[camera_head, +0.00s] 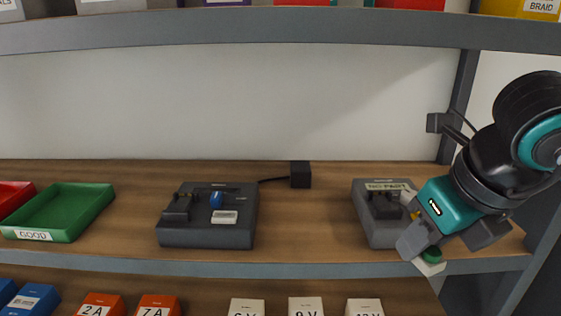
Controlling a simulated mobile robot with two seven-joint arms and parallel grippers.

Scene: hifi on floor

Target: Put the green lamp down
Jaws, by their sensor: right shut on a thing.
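My right gripper (428,245) comes in from the right, above the front right of the middle shelf. It is shut on the green lamp (432,256), a small round green piece with a white part below it. The gripper partly hides the lamp. The lamp shows in front of the shelf's front edge in the picture; I cannot tell whether it touches anything. My left gripper is not in view.
A grey device (376,231) with a light label is left of my gripper, partly covered by it. Another dark device (207,237) with a blue knob stands left of centre, cabled to a black box (300,174). A green tray (98,209) is far left. Bare shelf (305,225) lies between the devices.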

